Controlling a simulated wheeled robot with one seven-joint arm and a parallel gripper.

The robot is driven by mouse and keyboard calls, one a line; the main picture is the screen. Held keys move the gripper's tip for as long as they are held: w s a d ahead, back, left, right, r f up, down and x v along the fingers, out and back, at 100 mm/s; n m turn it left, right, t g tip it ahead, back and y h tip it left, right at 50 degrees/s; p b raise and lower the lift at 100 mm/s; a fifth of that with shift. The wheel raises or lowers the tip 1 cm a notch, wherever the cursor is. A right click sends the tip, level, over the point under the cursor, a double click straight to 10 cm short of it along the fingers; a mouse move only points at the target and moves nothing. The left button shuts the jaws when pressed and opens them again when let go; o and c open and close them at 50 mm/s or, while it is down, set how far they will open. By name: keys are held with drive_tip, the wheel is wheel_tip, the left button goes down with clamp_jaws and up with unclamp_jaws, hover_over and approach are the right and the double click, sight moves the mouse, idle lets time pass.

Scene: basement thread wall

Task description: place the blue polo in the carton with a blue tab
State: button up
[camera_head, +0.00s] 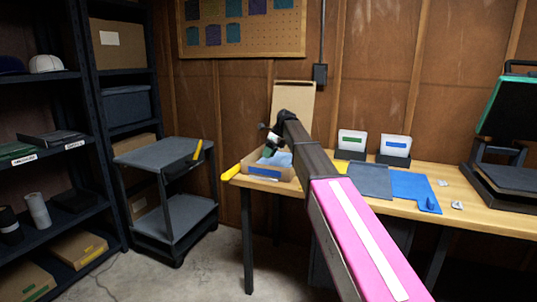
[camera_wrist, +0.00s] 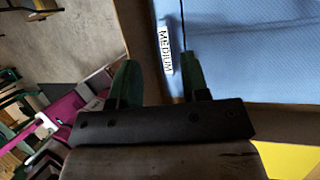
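The carton (camera_head: 289,174) stands open on the left end of the table, with its lid up at the back and a small blue tab on the front. Light blue cloth, which looks like the blue polo (camera_head: 280,159), shows inside it. In the wrist view the blue polo (camera_wrist: 245,45) lies flat with a white "MEDIUM" label, bounded by cardboard walls. My gripper (camera_head: 272,144) is over the carton. In the wrist view my gripper (camera_wrist: 158,82) has its green fingers apart; the right one overlaps the cloth and the left is beside the carton wall. No cloth is visibly pinched.
Grey (camera_head: 370,181) and blue (camera_head: 413,188) flat pieces lie on the table (camera_head: 463,199). Two white cards with green (camera_head: 351,141) and blue (camera_head: 395,146) labels stand behind. A grey cart (camera_head: 165,153) and shelves are at left.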

drive_tip(key=v, duration=1.2)
drive_tip(key=shift+r, duration=0.2)
idle(0.8)
